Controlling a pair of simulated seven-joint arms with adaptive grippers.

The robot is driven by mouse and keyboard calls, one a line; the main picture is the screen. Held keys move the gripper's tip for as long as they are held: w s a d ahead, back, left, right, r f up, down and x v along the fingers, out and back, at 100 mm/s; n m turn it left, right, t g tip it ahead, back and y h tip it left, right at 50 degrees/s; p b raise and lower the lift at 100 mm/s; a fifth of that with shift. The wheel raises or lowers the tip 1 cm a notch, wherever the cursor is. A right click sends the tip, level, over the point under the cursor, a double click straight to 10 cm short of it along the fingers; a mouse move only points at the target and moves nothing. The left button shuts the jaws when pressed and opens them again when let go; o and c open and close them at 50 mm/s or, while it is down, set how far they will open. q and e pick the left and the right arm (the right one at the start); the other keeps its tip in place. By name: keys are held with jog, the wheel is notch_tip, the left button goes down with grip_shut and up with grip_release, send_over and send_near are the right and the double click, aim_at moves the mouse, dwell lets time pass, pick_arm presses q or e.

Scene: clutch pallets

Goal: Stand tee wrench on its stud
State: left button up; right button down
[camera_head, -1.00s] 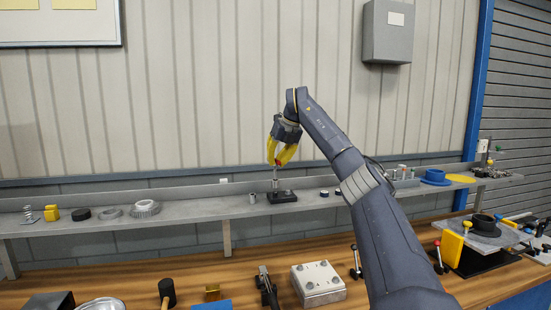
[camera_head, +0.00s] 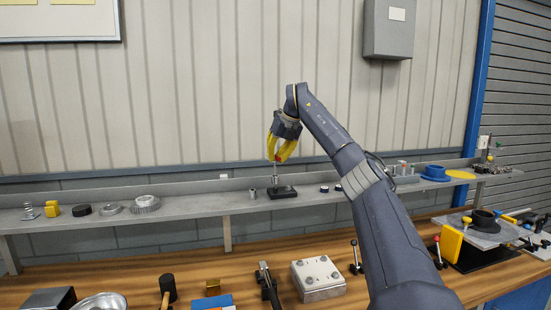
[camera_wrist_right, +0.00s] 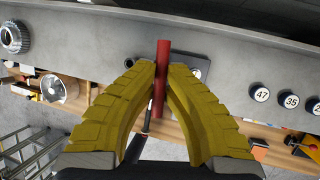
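The tee wrench has a red crossbar (camera_head: 278,157) and a thin metal shaft (camera_head: 275,179) that points down and looks upright. My right gripper (camera_head: 281,158) holds it from above, its yellow fingers closed on the crossbar. The red crossbar (camera_wrist_right: 161,80) lies between the fingertips (camera_wrist_right: 163,72) in the right wrist view. The shaft's lower end is at the dark base block (camera_head: 284,193) on the shelf. The stud is not distinct, and I cannot tell whether the shaft is seated on it. The block also shows partly behind the fingers in the right wrist view (camera_wrist_right: 198,64). My left gripper is out of view.
The grey shelf (camera_head: 190,207) holds a small metal cylinder (camera_head: 252,193) left of the block and dark numbered caps (camera_wrist_right: 262,94) to its right. A gear (camera_head: 146,204) sits farther left. A hammer (camera_head: 167,287) and a metal box (camera_head: 319,279) are on the wooden bench below.

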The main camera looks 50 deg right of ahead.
jog(key=shift+f, duration=1.45)
dwell(1.4)
dwell(0.3)
jog(key=c, duration=1)
grip_release()
jog(key=shift+o, duration=0.2)
jog(key=shift+r, duration=3.55)
